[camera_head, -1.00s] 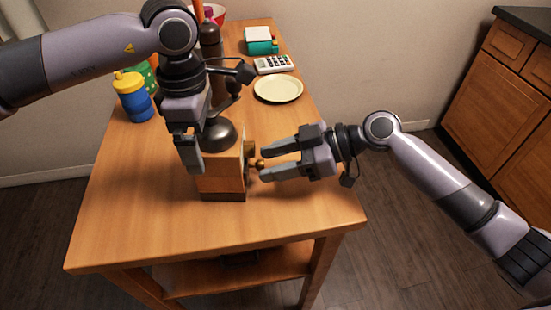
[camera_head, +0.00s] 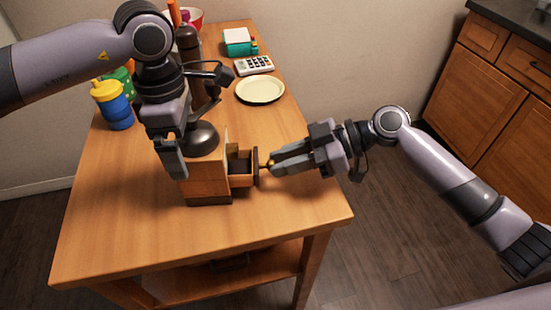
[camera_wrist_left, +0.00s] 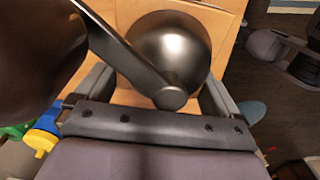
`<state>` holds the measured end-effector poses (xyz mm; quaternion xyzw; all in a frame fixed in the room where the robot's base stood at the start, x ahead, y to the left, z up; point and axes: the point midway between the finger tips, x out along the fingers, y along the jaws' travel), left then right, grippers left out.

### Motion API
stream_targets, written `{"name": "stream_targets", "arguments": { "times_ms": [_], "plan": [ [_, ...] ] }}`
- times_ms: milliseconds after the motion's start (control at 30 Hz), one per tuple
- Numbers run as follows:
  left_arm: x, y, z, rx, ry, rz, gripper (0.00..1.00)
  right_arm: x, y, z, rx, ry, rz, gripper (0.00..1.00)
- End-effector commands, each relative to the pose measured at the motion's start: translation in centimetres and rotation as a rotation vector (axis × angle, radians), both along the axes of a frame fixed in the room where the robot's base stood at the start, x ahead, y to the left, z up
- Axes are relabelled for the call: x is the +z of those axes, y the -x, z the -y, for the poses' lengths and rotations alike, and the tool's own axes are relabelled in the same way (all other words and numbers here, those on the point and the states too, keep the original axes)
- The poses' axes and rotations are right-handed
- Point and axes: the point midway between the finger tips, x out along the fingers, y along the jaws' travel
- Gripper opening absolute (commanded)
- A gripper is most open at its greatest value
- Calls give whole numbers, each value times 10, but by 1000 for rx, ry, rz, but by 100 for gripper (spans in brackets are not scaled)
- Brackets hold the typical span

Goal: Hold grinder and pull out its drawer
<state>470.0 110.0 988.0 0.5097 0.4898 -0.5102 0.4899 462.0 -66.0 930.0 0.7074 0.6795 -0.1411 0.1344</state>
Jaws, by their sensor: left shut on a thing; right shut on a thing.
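The grinder (camera_head: 207,186) is a wooden box with a dark metal dome (camera_head: 200,138) on top, standing upright on the table. Its drawer (camera_head: 243,172) is pulled partly out of the right side. My right gripper (camera_head: 274,168) is shut on the drawer's small round knob (camera_head: 268,165). My left gripper (camera_head: 175,165) comes down from above and is shut on the grinder body. In the left wrist view the dome (camera_wrist_left: 172,50) and crank arm lie between the fingers. The grinder's far left side is hidden by my left gripper.
The wooden table (camera_head: 130,215) is clear in front of the grinder. A blue cup with a yellow lid (camera_head: 112,104) stands at the left. Behind are a cream plate (camera_head: 260,89), a calculator (camera_head: 254,65), a teal box (camera_head: 239,42) and a dark bottle.

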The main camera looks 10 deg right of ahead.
Motion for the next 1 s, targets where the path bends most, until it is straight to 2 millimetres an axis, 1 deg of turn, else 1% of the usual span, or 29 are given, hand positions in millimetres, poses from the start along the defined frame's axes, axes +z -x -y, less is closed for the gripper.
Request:
{"name": "stream_targets", "arguments": {
  "times_ms": [100,133,167,200,500,633,767,1000],
  "plan": [
    [1,0,0,0,0,1,62,0,0,0,-1,2,1,0],
    [1,0,0,0,0,1,62,0,0,0,-1,2,1,27],
    [1,0,0,0,0,1,62,0,0,0,-1,2,1,36],
    [1,0,0,0,1,1,62,0,0,0,-1,2,1,49],
    [1,0,0,0,1,2,62,0,0,0,0,1,1,50],
    [1,0,0,0,1,2,62,4,0,9,-1,1,0,50],
    [1,0,0,0,1,2,62,12,1,31,-3,3,1,50],
    [1,0,0,0,1,2,62,32,3,79,-3,3,1,50]
  ]
}}
